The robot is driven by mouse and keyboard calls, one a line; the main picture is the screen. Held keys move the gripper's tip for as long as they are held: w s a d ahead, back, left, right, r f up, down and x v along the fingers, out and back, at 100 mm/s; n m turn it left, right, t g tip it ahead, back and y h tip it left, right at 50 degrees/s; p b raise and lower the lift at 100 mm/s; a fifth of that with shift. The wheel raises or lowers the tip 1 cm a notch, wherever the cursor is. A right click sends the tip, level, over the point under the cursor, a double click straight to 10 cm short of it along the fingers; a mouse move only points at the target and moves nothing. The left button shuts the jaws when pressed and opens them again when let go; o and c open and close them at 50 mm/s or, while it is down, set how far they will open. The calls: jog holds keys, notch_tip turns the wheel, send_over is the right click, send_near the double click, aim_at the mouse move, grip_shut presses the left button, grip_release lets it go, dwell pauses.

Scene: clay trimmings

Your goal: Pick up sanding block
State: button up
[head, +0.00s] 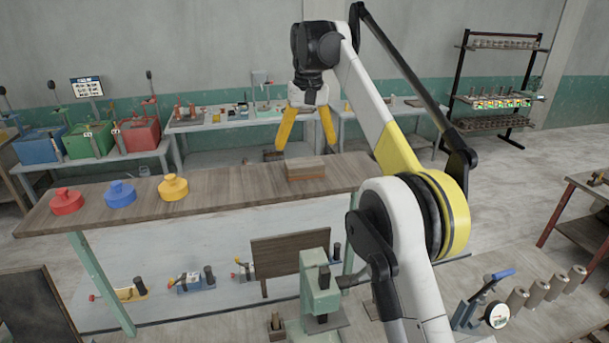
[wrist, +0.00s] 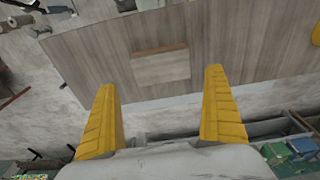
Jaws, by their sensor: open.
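The sanding block (head: 306,168) is a brown rectangular block lying on the wooden bench top (head: 235,187), toward its right end. In the wrist view the block (wrist: 160,65) shows as a pale wood-toned rectangle, ahead of and between my fingers. My gripper (head: 306,145) is above the bench near the block, its two yellow fingers spread wide and pointing down. In the wrist view my gripper (wrist: 165,105) is open with nothing between the fingers. The gripper is apart from the block.
Red (head: 67,202), blue (head: 121,194) and yellow (head: 173,188) round lidded pieces sit on the bench's left part. The bench top around the block is clear. A green press (head: 318,290) stands in front, below. Coloured bins (head: 88,139) stand behind left.

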aim_at(304, 162)
jog(key=shift+w+f, duration=0.15)
jog(key=shift+f, duration=0.75)
jog(key=shift+w+a+f, duration=0.1)
jog(key=shift+f, duration=1.2)
jog(key=shift+a+f, duration=0.1)
jog(key=shift+f, duration=1.15)
jog(key=c, duration=1)
